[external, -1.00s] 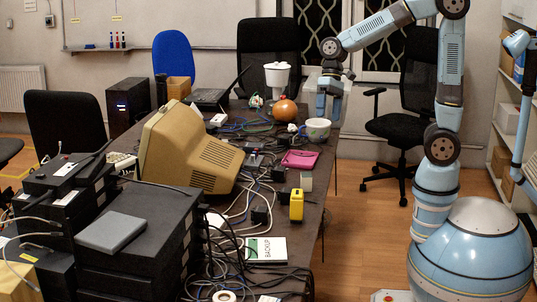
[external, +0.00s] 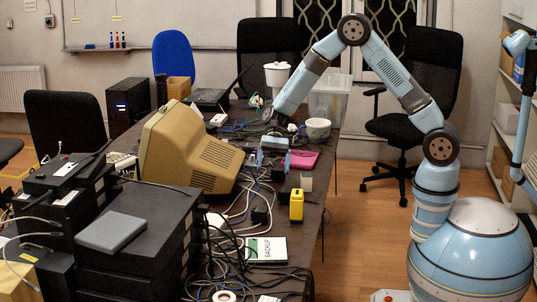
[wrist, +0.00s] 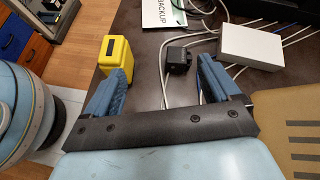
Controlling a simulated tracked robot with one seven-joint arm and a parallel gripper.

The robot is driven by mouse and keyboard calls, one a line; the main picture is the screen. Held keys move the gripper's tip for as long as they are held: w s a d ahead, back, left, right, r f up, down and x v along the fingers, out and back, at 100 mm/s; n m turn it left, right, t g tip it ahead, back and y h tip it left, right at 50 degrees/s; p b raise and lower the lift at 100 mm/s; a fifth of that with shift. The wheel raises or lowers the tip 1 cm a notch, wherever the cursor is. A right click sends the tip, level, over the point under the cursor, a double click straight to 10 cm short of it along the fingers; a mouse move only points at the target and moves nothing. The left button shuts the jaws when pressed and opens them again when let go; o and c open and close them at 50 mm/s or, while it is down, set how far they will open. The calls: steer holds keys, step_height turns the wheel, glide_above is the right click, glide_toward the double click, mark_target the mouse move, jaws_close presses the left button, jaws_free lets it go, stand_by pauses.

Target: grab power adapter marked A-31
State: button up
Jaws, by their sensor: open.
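A small black power adapter (wrist: 179,60) shows in the wrist view, ahead of and between my fingers. It also shows on the table in the external view (external: 261,215), left of the yellow device. Other dark blocks lie among the cables (external: 278,174). No label can be read, so I cannot tell which one is A-31. My gripper (external: 274,160) is over the middle of the table, right of the beige monitor. In the wrist view my gripper (wrist: 164,68) is open, its blue fingers apart with nothing held.
A yellow device (external: 296,205) stands near the right table edge, and a BACKUP booklet (external: 265,249) lies nearer the camera. A white box (wrist: 250,45) is beside the adapter. Cables run around it. The beige monitor (external: 185,150), pink item (external: 303,160) and white bowl (external: 318,128) stand close by.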

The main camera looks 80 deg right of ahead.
mark_target(258, 218)
steer(key=w+f+m, duration=0.1)
steer(key=f, duration=0.1)
steer(key=w+f+m+y, duration=0.1)
steer(key=f, duration=0.2)
steer(key=w+f+m+y, duration=0.1)
steer(key=f, duration=0.1)
steer(key=shift+w+a+f+t, duration=0.25)
steer(key=shift+f+t, duration=0.05)
steer(key=x, duration=1.4)
steer(key=shift+d+f, duration=0.15)
steer(key=shift+f, duration=0.05)
steer(key=c, duration=1.2)
steer(key=shift+o, duration=0.2)
